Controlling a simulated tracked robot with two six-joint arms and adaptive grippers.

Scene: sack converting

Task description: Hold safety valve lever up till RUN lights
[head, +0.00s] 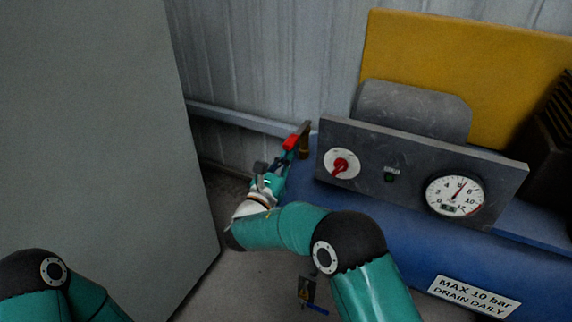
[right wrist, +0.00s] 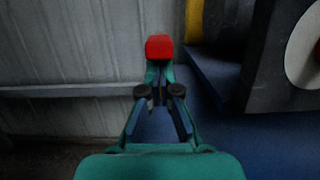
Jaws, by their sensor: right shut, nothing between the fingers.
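The safety valve lever has a red end (head: 291,142) and stands beside a brass valve body (head: 303,152) at the left end of the blue tank. The red end also shows in the right wrist view (right wrist: 159,47), straight beyond my fingertips. My right gripper (head: 283,165) is shut with nothing between its fingers. In the right wrist view its tips (right wrist: 159,72) meet right at the near side of the red end, seemingly touching it. A small green lamp (head: 390,177) on the grey panel looks dark; its label is too small to read. My left gripper is out of view.
The grey panel (head: 415,160) carries a red rotary switch (head: 341,164) and a round gauge (head: 455,196). The blue tank (head: 380,235) bears a "MAX 10 bar DRAIN DAILY" plate (head: 474,296). A tall grey cabinet (head: 95,130) stands left; a corrugated wall (head: 260,60) is behind.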

